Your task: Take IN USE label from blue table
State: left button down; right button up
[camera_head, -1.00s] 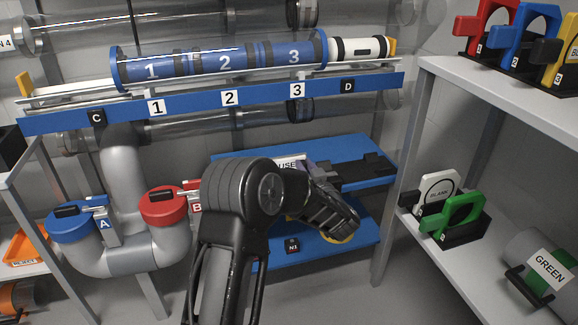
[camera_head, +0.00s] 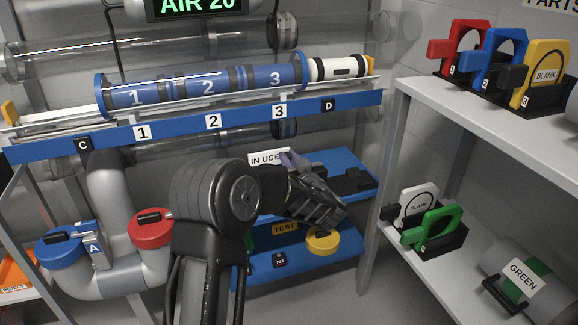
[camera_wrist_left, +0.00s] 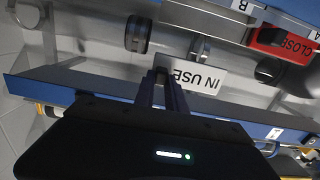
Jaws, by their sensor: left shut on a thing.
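The white IN USE label (camera_head: 263,158) shows at the upper left edge of the blue table (camera_head: 352,164), partly hidden by my left arm. My left gripper (camera_head: 288,160) is shut on it at its right side. In the left wrist view the label (camera_wrist_left: 200,77) appears upside down at the tips of my gripper fingers (camera_wrist_left: 164,80). A blue edge runs below it in that view. I cannot tell the exact gap between label and table. My right gripper is not in view.
Black holders (camera_head: 356,181) sit on the blue table. The lower blue shelf holds a TEST sign (camera_head: 285,228) and a yellow cap (camera_head: 322,240). The tube rack (camera_head: 213,122) stands behind at left. A grey parts shelf (camera_head: 480,95) stands right. A red cap (camera_head: 150,229) is left of my arm.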

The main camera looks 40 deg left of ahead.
pick_arm(q)
jog(key=shift+r, duration=0.6)
